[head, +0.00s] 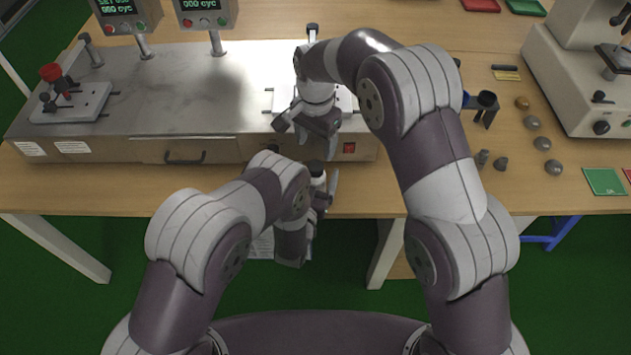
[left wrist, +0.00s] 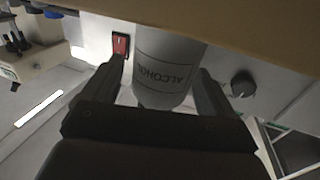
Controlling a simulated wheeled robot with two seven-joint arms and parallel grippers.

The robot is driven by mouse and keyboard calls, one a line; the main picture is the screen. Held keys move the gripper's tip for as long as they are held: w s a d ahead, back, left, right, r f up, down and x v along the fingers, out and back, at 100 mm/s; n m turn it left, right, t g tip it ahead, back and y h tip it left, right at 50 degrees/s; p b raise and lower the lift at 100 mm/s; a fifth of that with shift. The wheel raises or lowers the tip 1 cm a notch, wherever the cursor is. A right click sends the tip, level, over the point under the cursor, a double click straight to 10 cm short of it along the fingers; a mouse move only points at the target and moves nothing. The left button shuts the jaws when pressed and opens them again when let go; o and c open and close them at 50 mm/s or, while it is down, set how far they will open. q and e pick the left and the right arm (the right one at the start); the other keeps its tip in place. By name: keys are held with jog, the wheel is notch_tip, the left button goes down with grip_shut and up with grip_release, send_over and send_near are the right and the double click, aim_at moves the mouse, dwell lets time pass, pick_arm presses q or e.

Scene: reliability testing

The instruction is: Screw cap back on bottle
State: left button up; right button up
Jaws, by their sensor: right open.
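A white bottle (head: 317,182) with a dark top is upright between the fingers of my left gripper (head: 322,188), near the table's front edge. My right gripper (head: 304,133) is open, a little above and behind the bottle, at the front of the steel machine. Whether the dark top is a separate cap, and whether it is seated, I cannot tell.
The steel machine (head: 200,85) fills the left and middle of the wooden table (head: 110,190). Its red switch shows in the left wrist view (left wrist: 120,45). Several grey knobs (head: 553,167) and a white device (head: 570,85) are at the right. The table's front left is clear.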

jog(key=shift+f+b, duration=0.5)
pick_arm(q)
jog(key=v, duration=1.2)
jog(key=shift+s, duration=0.35)
jog(key=shift+a+f, duration=0.1)
